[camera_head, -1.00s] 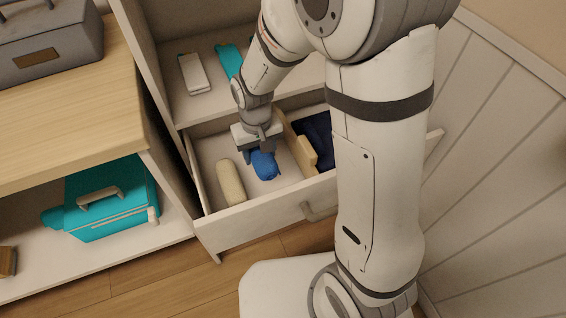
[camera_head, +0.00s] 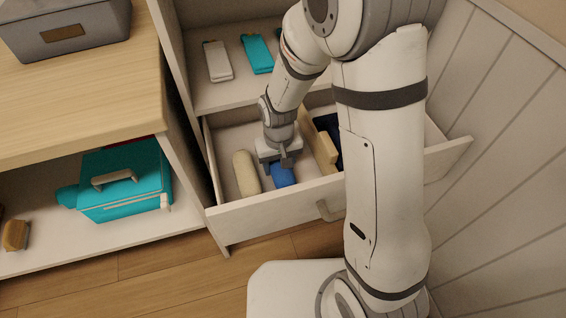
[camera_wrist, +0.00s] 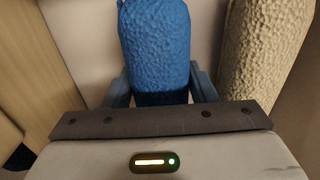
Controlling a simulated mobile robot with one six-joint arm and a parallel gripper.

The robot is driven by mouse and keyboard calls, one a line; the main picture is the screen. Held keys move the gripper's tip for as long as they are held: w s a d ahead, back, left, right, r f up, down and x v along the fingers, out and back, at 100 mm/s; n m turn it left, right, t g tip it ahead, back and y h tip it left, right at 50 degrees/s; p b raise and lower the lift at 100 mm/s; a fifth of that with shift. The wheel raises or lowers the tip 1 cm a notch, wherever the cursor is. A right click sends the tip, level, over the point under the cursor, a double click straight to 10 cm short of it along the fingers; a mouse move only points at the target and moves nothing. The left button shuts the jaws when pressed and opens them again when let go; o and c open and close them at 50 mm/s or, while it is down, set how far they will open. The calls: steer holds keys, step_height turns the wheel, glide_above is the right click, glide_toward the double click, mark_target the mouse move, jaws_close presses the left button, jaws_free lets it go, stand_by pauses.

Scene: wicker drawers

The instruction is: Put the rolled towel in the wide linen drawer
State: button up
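The blue rolled towel (camera_head: 283,175) is between the fingers of my gripper (camera_head: 284,164), inside the open wide drawer (camera_head: 290,199). In the wrist view the blue towel (camera_wrist: 156,45) stands upright in the picture, with a finger of my gripper (camera_wrist: 161,90) close against each side. My gripper looks shut on it. I cannot tell whether the towel's underside touches the drawer floor. A cream rolled towel (camera_head: 246,173) lies in the drawer just left of the blue one; it also shows at the right of the wrist view (camera_wrist: 262,45).
A wooden divider (camera_head: 320,146) stands right of my gripper, with dark blue cloth (camera_head: 337,140) beyond it. A shelf above holds a white item (camera_head: 218,62) and a teal item (camera_head: 257,54). A teal case (camera_head: 125,178) and a grey box (camera_head: 65,28) are on the left unit.

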steer(key=o, duration=0.4)
steer(key=shift+r, duration=0.1)
step_height(320, 180, up, 12)
steer(key=p, duration=0.4)
steer(key=s+d+r+m, duration=0.1)
steer(key=s+d+r, duration=0.2)
steer(key=s+d, duration=0.1)
steer(key=s+d+r+m, duration=0.1)
steer(key=s+d+r, duration=0.2)
steer(key=d, duration=0.3)
steer(key=s+d+r+m+t, duration=0.1)
steer(key=s+d+r, duration=0.3)
steer(key=s+d, duration=0.1)
steer(key=shift+a, duration=0.1)
